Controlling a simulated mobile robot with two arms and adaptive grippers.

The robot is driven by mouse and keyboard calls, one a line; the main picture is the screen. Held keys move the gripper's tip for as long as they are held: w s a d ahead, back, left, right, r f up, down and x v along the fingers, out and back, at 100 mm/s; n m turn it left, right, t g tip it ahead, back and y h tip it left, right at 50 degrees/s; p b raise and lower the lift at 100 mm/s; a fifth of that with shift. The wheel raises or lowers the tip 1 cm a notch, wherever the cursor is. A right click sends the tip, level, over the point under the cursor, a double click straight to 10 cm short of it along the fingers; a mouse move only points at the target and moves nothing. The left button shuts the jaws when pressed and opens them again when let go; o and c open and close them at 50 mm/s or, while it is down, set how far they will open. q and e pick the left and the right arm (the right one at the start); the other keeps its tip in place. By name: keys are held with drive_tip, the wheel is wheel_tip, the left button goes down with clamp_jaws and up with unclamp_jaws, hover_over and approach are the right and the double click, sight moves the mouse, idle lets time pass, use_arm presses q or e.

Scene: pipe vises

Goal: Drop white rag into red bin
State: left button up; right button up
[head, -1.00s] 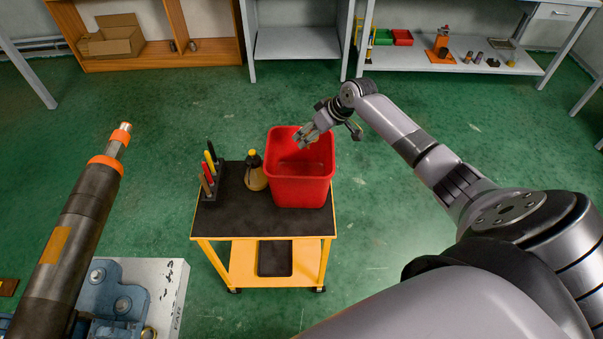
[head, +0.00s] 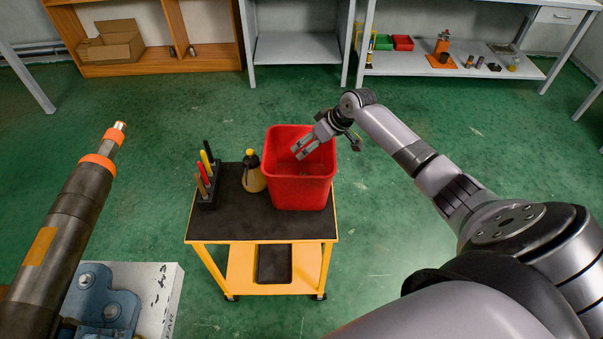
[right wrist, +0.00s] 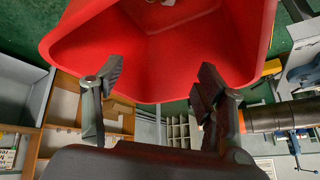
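The red bin (head: 300,190) stands upright on the right part of the cart top, and its wall fills the upper part of the right wrist view (right wrist: 180,60). My right gripper (head: 299,151) is over the bin's opening, fingers pointing down and left. In the right wrist view its two fingers (right wrist: 157,88) are apart with nothing between them. A small pale thing (right wrist: 167,2) shows inside the bin at the top edge of that view; it may be the white rag, but too little shows to tell. My left gripper is not in view.
A yellow cart (head: 265,238) with a dark top carries the bin, a bottle (head: 253,175) and a tool holder (head: 208,190). A dark pipe with orange bands (head: 70,220) rises at left above a blue vise (head: 100,305). Shelves line the back; green floor is free around the cart.

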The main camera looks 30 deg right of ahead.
drive_tip(key=shift+o, duration=0.7)
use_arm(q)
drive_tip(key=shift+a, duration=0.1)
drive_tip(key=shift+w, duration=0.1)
use_arm(e)
drive_tip(key=v, duration=1.2)
drive_tip(key=shift+f, duration=0.1)
